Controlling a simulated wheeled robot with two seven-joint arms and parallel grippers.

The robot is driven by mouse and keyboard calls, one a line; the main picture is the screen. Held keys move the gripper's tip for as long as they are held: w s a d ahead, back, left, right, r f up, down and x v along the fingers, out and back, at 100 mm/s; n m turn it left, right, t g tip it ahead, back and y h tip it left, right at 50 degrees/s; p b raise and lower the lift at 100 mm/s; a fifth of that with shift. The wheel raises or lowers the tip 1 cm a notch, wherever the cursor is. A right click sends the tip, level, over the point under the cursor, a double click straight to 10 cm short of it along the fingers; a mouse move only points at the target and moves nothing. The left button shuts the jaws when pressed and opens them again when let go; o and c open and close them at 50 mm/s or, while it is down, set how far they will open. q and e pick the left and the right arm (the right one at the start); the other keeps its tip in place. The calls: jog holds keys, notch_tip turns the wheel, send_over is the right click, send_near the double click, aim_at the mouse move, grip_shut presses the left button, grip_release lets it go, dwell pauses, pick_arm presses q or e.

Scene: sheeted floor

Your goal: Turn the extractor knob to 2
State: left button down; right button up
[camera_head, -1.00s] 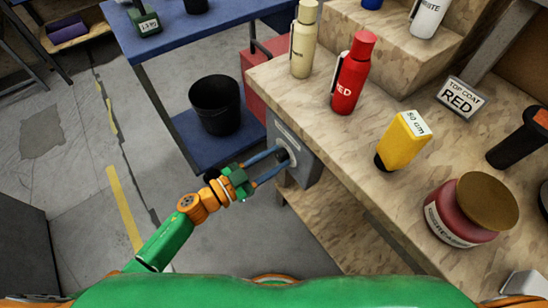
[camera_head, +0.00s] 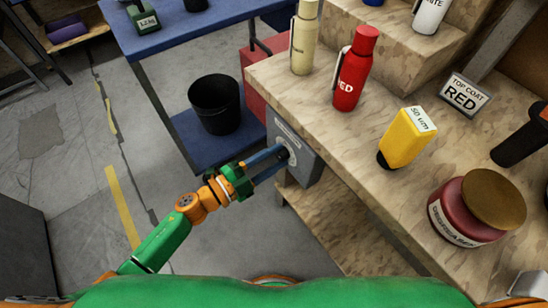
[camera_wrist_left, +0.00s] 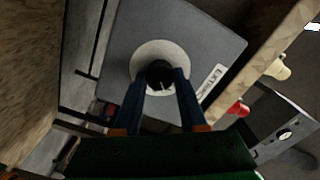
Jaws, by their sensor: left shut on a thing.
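The extractor box (camera_head: 308,170) is a grey panel fixed to the left end of the wooden bench. In the left wrist view its face (camera_wrist_left: 199,47) carries a pale round dial (camera_wrist_left: 150,55) and a label. The black knob (camera_wrist_left: 159,75) sits in the middle of the dial, with a small light pointer mark. My left gripper (camera_head: 284,155) reaches the box from the left. In the left wrist view its blue fingers (camera_wrist_left: 160,80) are shut on the knob, one on each side. The dial's numbers are not readable. My right gripper is not in view.
The wooden bench (camera_head: 270,75) holds a cream bottle (camera_head: 303,45), a red bottle (camera_head: 353,75), a yellow container (camera_head: 406,138) and a red jar (camera_head: 463,220). A blue shelf unit with a black bin (camera_head: 215,103) stands behind my left arm. Floor at left is open.

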pick_arm(q)
jog(key=m, duration=0.3)
jog(key=shift+b, duration=0.4)
jog(key=shift+m+b, duration=0.35)
jog(key=shift+m, duration=1.35)
jog(key=shift+c, duration=2.3)
grip_release()
jog(key=v, duration=0.7)
jog(key=shift+b, duration=0.35)
